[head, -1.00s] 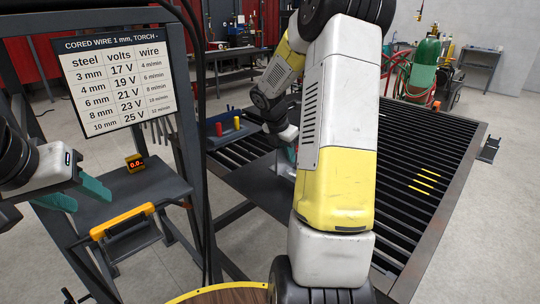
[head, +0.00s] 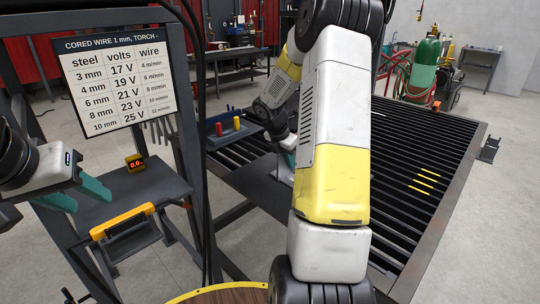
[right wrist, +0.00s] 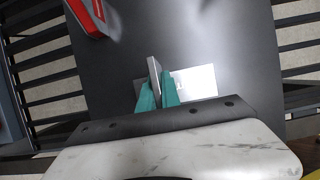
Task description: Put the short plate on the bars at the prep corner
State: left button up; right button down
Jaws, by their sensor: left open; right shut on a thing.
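My right gripper (right wrist: 158,98) has its teal fingers shut on a thin grey plate (right wrist: 154,72), seen nearly edge-on in the right wrist view. The plate stands up over a dark flat sheet; I cannot tell whether it touches. In the head view my right gripper (head: 289,157) is partly hidden by my own arm, and the plate shows only as a pale sliver. The slatted bars (head: 410,215) of the table run to the right, with yellow marks (head: 427,181) on them. My left gripper (head: 76,196) is open and empty at the far left.
The dark sheet (head: 246,181) covers the left part of the bars. A tray (head: 222,139) with red and yellow pieces sits at the table's left edge. A red object (right wrist: 86,17) lies on the sheet. A cart with a sign (head: 118,85) stands at left.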

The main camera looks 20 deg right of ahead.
jog(key=shift+f, duration=0.5)
jog(key=c, duration=1.7)
grip_release()
jog(key=shift+s+f, duration=0.1)
jog(key=shift+c, duration=0.2)
jog(key=shift+o, duration=0.9)
